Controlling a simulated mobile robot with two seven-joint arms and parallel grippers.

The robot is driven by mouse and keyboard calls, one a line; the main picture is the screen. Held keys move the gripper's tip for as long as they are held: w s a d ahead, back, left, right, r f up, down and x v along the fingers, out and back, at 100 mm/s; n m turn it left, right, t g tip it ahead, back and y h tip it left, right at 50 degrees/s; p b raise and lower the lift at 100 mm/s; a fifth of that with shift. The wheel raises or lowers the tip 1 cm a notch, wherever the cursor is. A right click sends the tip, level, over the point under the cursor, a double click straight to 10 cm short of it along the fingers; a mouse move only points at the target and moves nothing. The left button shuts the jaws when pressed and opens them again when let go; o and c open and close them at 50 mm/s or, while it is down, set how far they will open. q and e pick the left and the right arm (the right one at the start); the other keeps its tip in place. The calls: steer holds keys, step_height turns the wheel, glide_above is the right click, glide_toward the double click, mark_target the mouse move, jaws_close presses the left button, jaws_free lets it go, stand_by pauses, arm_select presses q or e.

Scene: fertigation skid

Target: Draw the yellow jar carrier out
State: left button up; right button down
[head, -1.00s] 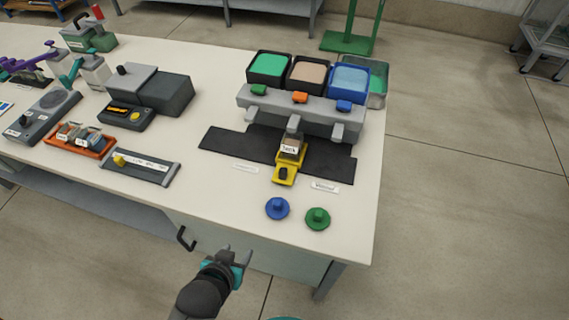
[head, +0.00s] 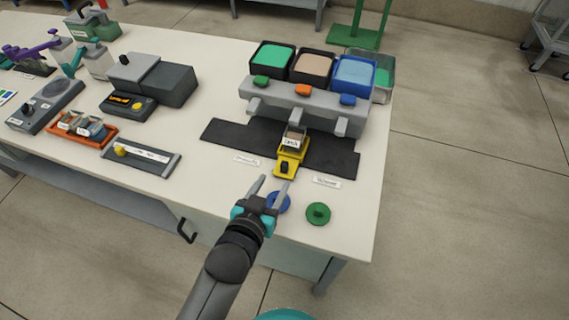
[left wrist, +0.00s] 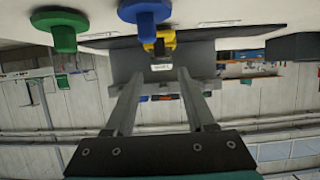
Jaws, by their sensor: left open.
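The yellow jar carrier (head: 287,166) holds a labelled jar (head: 293,142) and sits on the black mat (head: 232,134), in front of the middle spout of the grey dispenser (head: 300,100). Its front end with a dark knob points toward the table's front edge. It also shows in the left wrist view (left wrist: 165,40), beyond my fingers. My left gripper (head: 270,186) is open and empty, its fingers pointing at the carrier from the front, apart from it. My right gripper is not in view.
A blue knobbed disc (head: 278,202) lies beside and partly behind my left gripper; a green one (head: 318,213) lies to its right. Two white label strips flank the carrier. An orange tray (head: 82,130) and a grey scale-like device (head: 141,157) stand left.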

mark_target(284, 165)
arm_select(q)
steer(key=b+x, duration=0.2)
steer(key=x, duration=0.8)
steer(key=shift+f+b, duration=0.1)
steer(key=shift+b, duration=0.2)
jaws_close()
steer(key=shift+a, duration=0.1)
stand_by(0.9)
